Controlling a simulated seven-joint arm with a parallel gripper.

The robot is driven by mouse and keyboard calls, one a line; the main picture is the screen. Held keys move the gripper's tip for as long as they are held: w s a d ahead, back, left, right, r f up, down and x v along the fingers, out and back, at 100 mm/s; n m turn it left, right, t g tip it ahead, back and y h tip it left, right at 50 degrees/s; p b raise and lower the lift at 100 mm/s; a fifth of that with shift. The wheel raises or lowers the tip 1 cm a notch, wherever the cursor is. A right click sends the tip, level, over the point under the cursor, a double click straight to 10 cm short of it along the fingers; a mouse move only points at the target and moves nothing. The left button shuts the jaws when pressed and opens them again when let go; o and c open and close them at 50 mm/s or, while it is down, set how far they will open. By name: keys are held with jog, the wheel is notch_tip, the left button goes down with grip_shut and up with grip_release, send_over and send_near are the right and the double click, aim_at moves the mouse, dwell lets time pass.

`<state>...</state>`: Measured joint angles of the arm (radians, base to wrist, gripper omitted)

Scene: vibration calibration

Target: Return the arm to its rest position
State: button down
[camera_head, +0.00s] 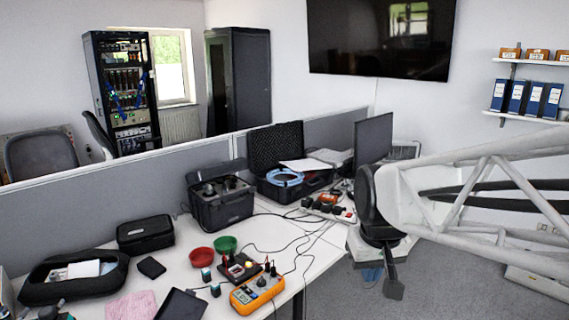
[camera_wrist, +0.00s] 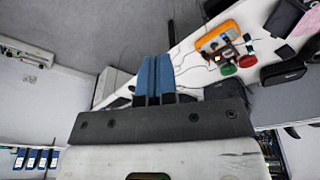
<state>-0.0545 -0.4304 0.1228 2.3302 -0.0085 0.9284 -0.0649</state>
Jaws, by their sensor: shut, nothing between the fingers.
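My gripper (camera_wrist: 155,60) shows in the wrist view with its two blue fingers side by side and closed together, nothing between them. They extend from a dark bracket at the bottom of that view. In the head view my white lattice arm enters from the right and ends in a dark part beyond the right end of the desk. The fingers are hard to make out there. The arm end is apart from the white desk (camera_head: 222,276) and the things on it.
Grey floor (camera_head: 440,285) is open at the lower right. Wall shelves (camera_head: 530,117) hold blue binders.

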jog(key=s+d+f, duration=0.1)
jog(key=s, duration=0.5)
jog(key=s+d+f+m, duration=0.1)
jog(key=s, duration=0.5)
jog(key=shift+s+d+f+m, duration=0.2)
jog(key=shift+d+f+m, duration=0.1)
